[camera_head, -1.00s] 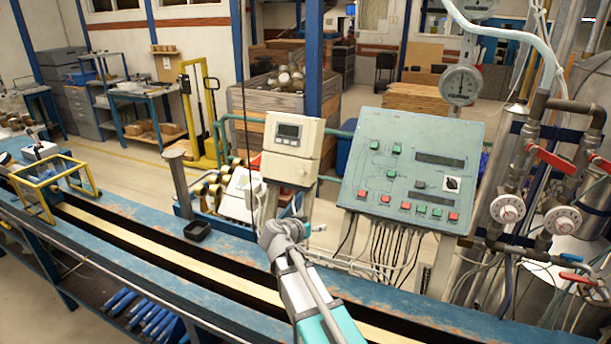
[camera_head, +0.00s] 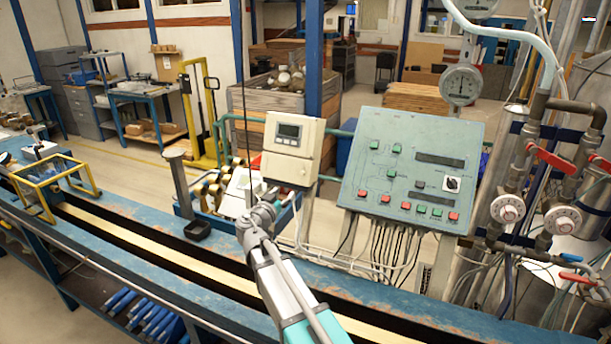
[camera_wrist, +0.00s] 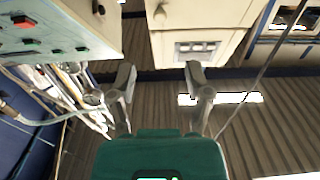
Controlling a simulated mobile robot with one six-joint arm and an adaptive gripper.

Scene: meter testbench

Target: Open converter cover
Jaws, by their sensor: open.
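The converter is a beige box (camera_head: 292,148) with a small grey display on its upper part and a plain lower cover (camera_head: 287,171). The cover looks shut in the head view. My gripper (camera_head: 257,214) is below and to the left of the converter in the head view, apart from it. In the wrist view my gripper (camera_wrist: 160,75) has its two fingers spread, with nothing between them. The converter's pale casing (camera_wrist: 200,14) is at the top of the wrist view, beyond the fingertips.
A green control panel (camera_head: 412,165) with buttons stands right of the converter, with cables hanging below. Pipes with red-handled valves (camera_head: 551,157) are at the far right. A blue bench (camera_head: 215,258) with a rail runs below the arm. A dark post (camera_head: 181,190) stands to the left.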

